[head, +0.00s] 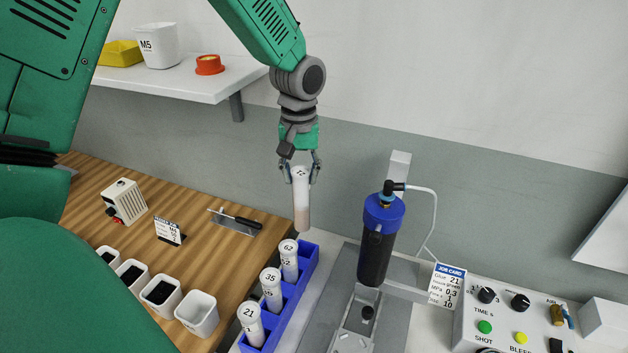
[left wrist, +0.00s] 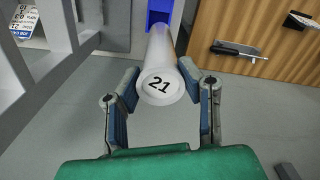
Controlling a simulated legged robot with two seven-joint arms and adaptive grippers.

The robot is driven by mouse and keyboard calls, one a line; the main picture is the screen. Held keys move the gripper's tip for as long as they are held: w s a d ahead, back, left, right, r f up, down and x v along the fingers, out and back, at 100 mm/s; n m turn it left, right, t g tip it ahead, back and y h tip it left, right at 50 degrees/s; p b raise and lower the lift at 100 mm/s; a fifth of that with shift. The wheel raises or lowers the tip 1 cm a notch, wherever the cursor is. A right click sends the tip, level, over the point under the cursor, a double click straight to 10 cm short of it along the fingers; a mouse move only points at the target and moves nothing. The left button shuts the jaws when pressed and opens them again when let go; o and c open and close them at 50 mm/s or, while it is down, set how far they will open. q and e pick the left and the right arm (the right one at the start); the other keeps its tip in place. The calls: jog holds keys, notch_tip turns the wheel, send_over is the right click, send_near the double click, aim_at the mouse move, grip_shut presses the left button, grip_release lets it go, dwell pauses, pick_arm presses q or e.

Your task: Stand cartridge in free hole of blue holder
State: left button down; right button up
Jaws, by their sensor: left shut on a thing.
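My left gripper (head: 301,177) is shut on a white cartridge (head: 301,208) with a brownish lower part. The cartridge hangs nearly upright in the air, above and behind the far end of the blue holder (head: 310,262). Three cartridges stand in the holder, marked 62 (head: 289,258), 35 (head: 271,287) and 21 (head: 251,322). The free hole cannot be made out. My right gripper is not in view.
A blue-and-black dispenser (head: 376,240) on a grey stand is right of the holder, with a job card (head: 446,284) and control box (head: 510,320). White bins (head: 197,312) and a screwdriver (head: 235,219) are on the wooden bench. A shelf (head: 190,85) is above.

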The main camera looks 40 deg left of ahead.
aim_at(303, 202)
pick_arm(q)
jog(key=shift+w+d+f+b, duration=0.1)
jog(key=shift+f+b, duration=0.2)
jog(key=shift+f, duration=0.25)
jog(key=shift+w+d+f+b, duration=0.1)
jog(key=shift+f+b, duration=0.2)
jog(key=shift+f, duration=0.25)
notch_tip(303, 202, down, 3)
jog(key=b, duration=0.3)
jog(key=shift+a+f, duration=0.15)
jog(key=shift+f+b, duration=0.8)
jog(key=shift+b, duration=0.25)
jog(key=shift+s+r+p, duration=0.1)
jog(key=shift+s+p, duration=0.1)
jog(key=shift+p, duration=0.3)
jog(key=shift+p, duration=0.5)
jog(key=shift+d+p, duration=0.2)
jog(key=shift+p, duration=0.1)
jog(key=shift+f, duration=0.25)
